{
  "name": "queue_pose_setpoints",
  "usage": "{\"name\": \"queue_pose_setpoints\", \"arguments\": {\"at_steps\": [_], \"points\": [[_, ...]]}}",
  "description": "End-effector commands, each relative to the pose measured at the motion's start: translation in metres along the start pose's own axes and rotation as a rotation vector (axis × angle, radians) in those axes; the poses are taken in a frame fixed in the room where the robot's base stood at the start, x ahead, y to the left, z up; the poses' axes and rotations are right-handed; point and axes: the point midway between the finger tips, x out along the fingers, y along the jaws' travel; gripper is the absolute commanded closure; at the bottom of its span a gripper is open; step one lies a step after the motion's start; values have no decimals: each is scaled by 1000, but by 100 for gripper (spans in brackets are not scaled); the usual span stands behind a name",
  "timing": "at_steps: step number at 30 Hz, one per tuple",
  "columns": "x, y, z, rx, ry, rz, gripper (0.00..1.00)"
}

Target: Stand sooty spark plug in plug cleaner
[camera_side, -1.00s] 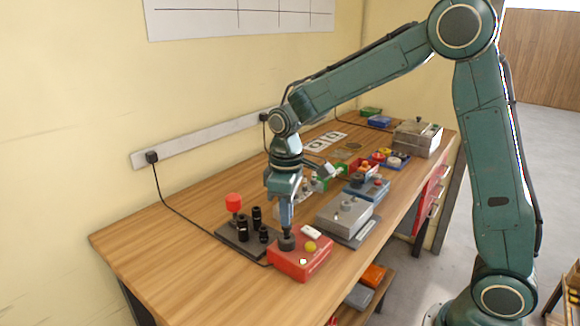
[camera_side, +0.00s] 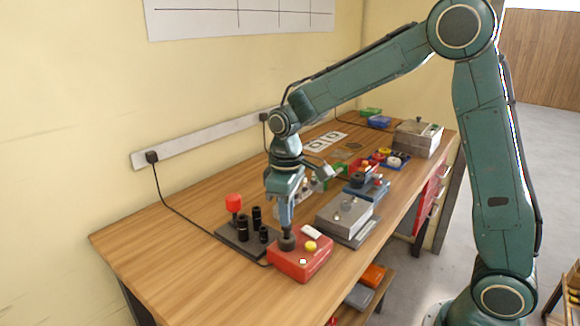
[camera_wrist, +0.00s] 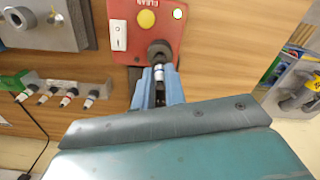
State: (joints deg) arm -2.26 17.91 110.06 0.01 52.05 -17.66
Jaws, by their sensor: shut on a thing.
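The plug cleaner is a red box (camera_side: 298,264) near the front of the bench, with a dark round port (camera_side: 287,243), a yellow button and a white switch. In the wrist view the red box (camera_wrist: 146,44) is marked "CLEAN". My gripper (camera_side: 287,229) points down directly over the port. In the wrist view its blue fingers (camera_wrist: 158,88) are shut on the spark plug (camera_wrist: 158,74), whose pale part shows between them. The plug's lower end meets the dark port (camera_wrist: 160,50) in the picture; how deep it sits is hidden.
Left of the cleaner a dark tray (camera_side: 232,240) holds several black cylinders and a red-topped post. A grey box (camera_side: 344,214) stands to the right. The wrist view shows a rack with several spark plugs (camera_wrist: 68,97). The bench's near left area is clear.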

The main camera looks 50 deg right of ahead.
Motion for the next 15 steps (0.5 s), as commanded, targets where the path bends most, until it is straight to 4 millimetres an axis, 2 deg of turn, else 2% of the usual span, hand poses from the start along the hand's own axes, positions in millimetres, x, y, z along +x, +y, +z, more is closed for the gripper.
{"name": "queue_pose_setpoints", "arguments": {"at_steps": [15], "points": [[4,0,0,-1,-1,0,100]]}}
